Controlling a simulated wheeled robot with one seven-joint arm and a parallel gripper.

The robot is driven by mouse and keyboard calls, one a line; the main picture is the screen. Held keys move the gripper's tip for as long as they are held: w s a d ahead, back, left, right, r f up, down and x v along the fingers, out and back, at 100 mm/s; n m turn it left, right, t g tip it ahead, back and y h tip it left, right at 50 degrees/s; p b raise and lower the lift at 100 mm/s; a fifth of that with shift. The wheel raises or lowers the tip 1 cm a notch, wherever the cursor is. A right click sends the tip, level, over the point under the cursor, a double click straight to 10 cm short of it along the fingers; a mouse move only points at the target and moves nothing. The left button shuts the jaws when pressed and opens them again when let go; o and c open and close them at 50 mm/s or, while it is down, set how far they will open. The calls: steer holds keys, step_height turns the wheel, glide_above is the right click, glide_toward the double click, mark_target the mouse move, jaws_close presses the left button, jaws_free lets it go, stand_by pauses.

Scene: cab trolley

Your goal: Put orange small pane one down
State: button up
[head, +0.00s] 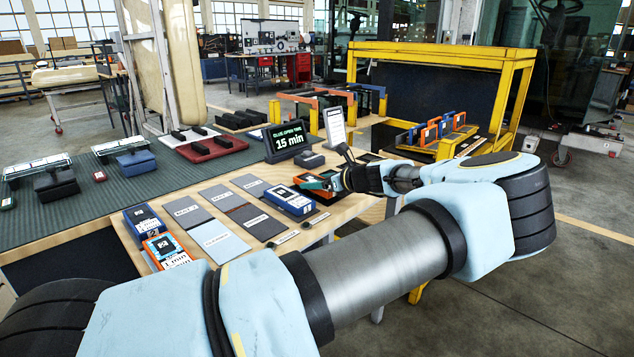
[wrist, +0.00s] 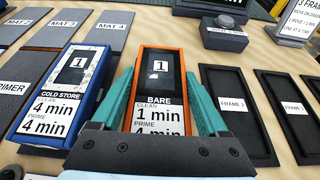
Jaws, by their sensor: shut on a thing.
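The orange small pane one (wrist: 160,80) has an orange rim, a dark window with a white "1" card, and a label reading BARE, clean 1 min, prime 4 min. In the wrist view the teal fingers of my gripper (wrist: 165,105) stand on both sides of it, shut on it. In the head view the orange pane (head: 307,180) shows at the tip of my gripper (head: 325,184), over the right part of the wooden table. I cannot tell whether its underside touches the table. My gripper hides its near end in the wrist view.
A blue pane (wrist: 68,85) labelled COLD STORE lies close on the left. Black trays marked FRAME (wrist: 232,115) lie to the right. Grey mats (head: 187,211) lie further left. A glue timer (head: 287,140) reads 15 min. Another orange pane (head: 165,250) lies at the table's left.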

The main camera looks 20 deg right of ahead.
steer(key=shift+f, duration=0.15)
steer(key=o, duration=1.5)
steer(key=shift+f, duration=0.1)
steer(key=shift+r, duration=0.2)
steer(key=b+v, duration=0.1)
steer(key=v, duration=1.1)
steer(key=shift+f, duration=0.1)
